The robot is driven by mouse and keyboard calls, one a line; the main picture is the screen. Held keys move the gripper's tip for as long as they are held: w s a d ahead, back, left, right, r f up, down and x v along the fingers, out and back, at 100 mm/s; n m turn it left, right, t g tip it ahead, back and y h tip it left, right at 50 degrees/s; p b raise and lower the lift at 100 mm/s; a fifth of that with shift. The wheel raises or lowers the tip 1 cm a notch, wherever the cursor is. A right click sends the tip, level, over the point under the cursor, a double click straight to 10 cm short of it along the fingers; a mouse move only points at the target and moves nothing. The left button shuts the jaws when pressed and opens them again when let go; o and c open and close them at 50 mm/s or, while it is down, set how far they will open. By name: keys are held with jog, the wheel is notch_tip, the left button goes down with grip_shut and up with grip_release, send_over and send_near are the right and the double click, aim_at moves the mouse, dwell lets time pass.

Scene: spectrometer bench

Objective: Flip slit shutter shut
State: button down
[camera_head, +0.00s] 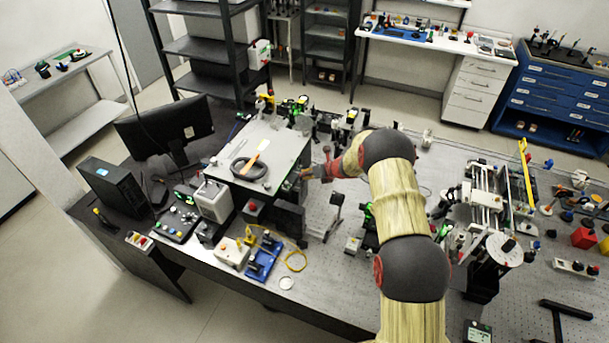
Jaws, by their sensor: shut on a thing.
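The spectrometer (284,141) is a box with a light grey top and dark sides, standing on the left part of the bench. My arm reaches in from the lower right, and my gripper (304,174) points left at the box's right side. The gripper is small in this view and is shut on a small part at that side, which looks to be the slit shutter. The fingers and the box's edge hide most of the shutter, so I cannot tell its position.
A black ring (240,172) and an orange-handled tool (257,154) lie on the box top. A stand (336,199) and optical mounts (335,124) crowd around my forearm. A monitor (165,130) stands at the left. Bare perforated bench (330,262) shows in front.

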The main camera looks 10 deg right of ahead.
jog(key=c, duration=1.9)
grip_release()
jog(key=v, duration=1.2)
